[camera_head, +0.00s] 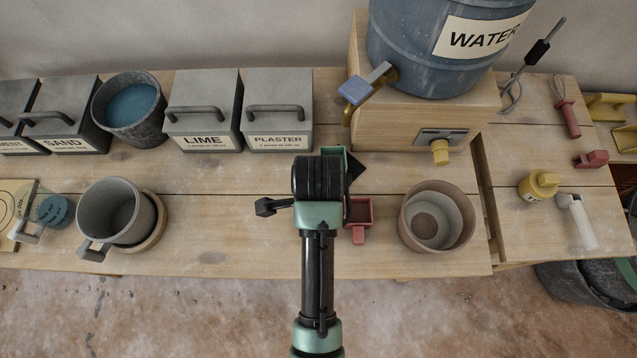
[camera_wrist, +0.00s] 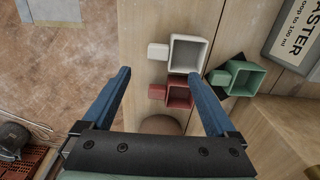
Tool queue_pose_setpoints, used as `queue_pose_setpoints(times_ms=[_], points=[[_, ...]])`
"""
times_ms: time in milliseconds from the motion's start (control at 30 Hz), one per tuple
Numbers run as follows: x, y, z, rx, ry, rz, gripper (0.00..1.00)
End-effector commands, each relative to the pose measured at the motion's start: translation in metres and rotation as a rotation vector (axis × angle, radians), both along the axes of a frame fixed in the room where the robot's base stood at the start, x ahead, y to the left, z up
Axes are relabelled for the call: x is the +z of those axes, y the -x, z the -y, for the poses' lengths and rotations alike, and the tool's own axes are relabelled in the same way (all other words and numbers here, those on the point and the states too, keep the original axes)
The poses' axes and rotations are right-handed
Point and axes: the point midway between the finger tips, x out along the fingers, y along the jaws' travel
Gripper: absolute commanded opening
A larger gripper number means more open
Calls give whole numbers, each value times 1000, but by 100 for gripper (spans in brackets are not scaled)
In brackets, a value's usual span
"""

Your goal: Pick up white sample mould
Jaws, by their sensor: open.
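The white sample mould (camera_wrist: 187,52) is a small open square box with a stubby handle pointing left in the wrist view. It lies on the wooden bench beside a red mould (camera_wrist: 179,94). In the head view my arm hides the white mould. My gripper (camera_wrist: 159,74) is open and empty above the bench. The white mould shows beyond the fingertips, up and to the right. The right fingertip overlaps the edge of the red mould in the picture; I cannot tell the height between them.
A green mould (camera_wrist: 242,77) lies right of the white one, near the plaster bin (camera_head: 278,108). The red mould (camera_head: 359,212) shows right of my wrist in the head view. A round pot (camera_head: 409,222) stands further right. Bench at left of my arm is clear up to a grey mug (camera_head: 113,213).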

Motion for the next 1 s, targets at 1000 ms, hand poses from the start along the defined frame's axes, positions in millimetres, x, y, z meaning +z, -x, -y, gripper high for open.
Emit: queue_pose_setpoints(times_ms=[1000], points=[[-113,0,1,3,1,9,92]])
